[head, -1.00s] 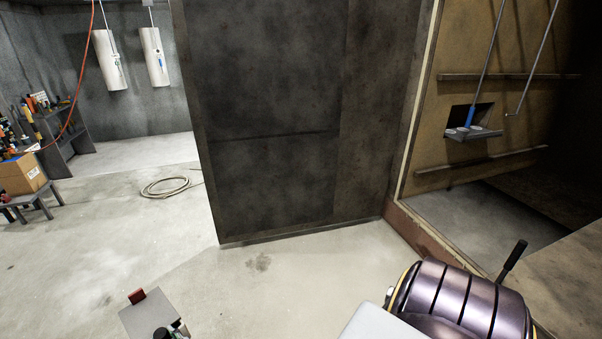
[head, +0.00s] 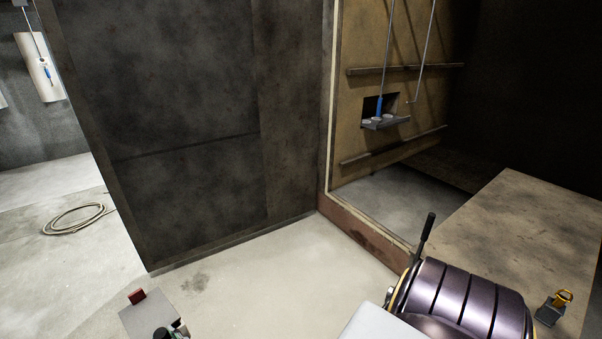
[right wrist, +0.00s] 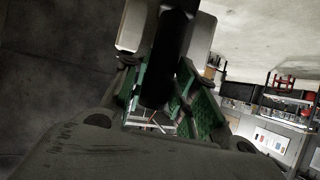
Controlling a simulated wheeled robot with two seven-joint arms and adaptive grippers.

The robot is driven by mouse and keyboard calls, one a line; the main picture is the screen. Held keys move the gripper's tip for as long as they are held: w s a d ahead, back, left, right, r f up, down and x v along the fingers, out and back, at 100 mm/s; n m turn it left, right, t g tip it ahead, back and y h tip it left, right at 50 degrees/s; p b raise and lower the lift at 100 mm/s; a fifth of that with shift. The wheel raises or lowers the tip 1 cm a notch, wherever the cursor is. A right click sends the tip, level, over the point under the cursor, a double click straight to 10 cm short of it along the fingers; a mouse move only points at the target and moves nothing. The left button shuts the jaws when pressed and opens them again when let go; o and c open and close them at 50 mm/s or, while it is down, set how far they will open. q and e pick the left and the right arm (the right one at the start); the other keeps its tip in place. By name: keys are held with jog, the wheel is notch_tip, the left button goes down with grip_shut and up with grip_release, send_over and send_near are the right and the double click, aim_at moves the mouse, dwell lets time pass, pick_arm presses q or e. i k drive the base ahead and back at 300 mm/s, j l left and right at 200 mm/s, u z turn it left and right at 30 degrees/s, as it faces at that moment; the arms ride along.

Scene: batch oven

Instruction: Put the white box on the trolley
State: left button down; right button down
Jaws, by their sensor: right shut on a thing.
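I cannot make out the white box or the trolley for sure in either view. My right gripper (right wrist: 167,45) is in the right wrist view, with its two pale fingertips at the top. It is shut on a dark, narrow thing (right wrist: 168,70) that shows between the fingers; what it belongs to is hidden. Green slatted parts (right wrist: 205,112) show behind the fingers. My left gripper is not in the head view.
A tall dark panel (head: 190,120) stands ahead. Right of it is an open chamber with a tan wall (head: 360,110) and a small ledge (head: 386,123). A black-handled lever (head: 428,228) rises nearby. A coiled hose (head: 75,219) lies on open floor at left.

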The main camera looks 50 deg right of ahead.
aim_at(512, 285)
jog(key=l+z, duration=0.3)
jog(key=z, duration=0.2)
jog(key=l+z, duration=0.3)
jog(key=z, duration=0.2)
jog(key=l+z, duration=0.3)
jog(key=z, duration=0.15)
jog(key=i+l+z, duration=0.15)
jog(key=z, duration=0.35)
jog(key=i+l+z, duration=0.15)
jog(key=l+z, duration=0.15)
jog(key=z, duration=0.2)
